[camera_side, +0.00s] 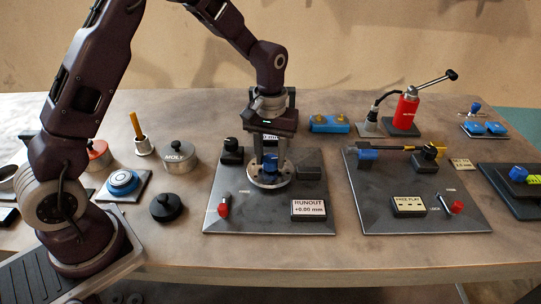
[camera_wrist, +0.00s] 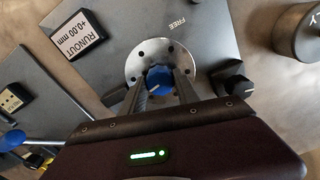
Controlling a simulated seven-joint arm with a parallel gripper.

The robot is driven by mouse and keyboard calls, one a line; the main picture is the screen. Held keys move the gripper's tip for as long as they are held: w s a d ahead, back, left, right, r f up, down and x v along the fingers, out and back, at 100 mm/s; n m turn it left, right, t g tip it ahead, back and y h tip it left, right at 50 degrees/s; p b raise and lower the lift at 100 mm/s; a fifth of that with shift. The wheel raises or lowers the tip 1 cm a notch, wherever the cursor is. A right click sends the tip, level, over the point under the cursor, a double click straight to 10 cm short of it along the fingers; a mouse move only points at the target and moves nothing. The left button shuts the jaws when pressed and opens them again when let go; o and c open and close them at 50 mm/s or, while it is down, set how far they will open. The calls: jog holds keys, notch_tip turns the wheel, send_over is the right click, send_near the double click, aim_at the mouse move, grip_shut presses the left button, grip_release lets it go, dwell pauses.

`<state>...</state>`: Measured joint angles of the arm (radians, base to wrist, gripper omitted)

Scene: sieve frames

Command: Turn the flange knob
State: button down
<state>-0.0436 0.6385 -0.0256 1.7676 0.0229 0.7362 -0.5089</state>
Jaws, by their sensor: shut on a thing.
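The flange is a silver disc with bolt holes (camera_side: 257,181) on the dark runout plate. A blue knob (camera_side: 270,164) stands at its middle. My gripper (camera_side: 269,163) reaches straight down over the flange, its fingers shut on the blue knob. In the wrist view the flange (camera_wrist: 138,66) and the knob (camera_wrist: 159,78) show, with one finger of my gripper (camera_wrist: 160,88) on either side of the knob. The fingers partly hide the flange. A display (camera_side: 309,208) on the plate reads RUNOUT +0.00 mm.
A red-handled lever (camera_side: 224,208) stands at the plate's front left. A black knob on a block (camera_side: 231,149) is at its back left, and a dark block (camera_side: 308,166) is close right of the flange. The free play plate (camera_side: 385,200) lies to the right, metal pots (camera_side: 179,156) to the left.

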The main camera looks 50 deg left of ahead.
jog(key=m, duration=0.5)
jog(key=shift+r, duration=0.1)
jog(key=m, duration=0.6)
jog(key=shift+m, duration=0.4)
jog(key=m, duration=1)
jog(key=shift+m, duration=0.4)
jog(key=c, duration=0.9)
grip_release()
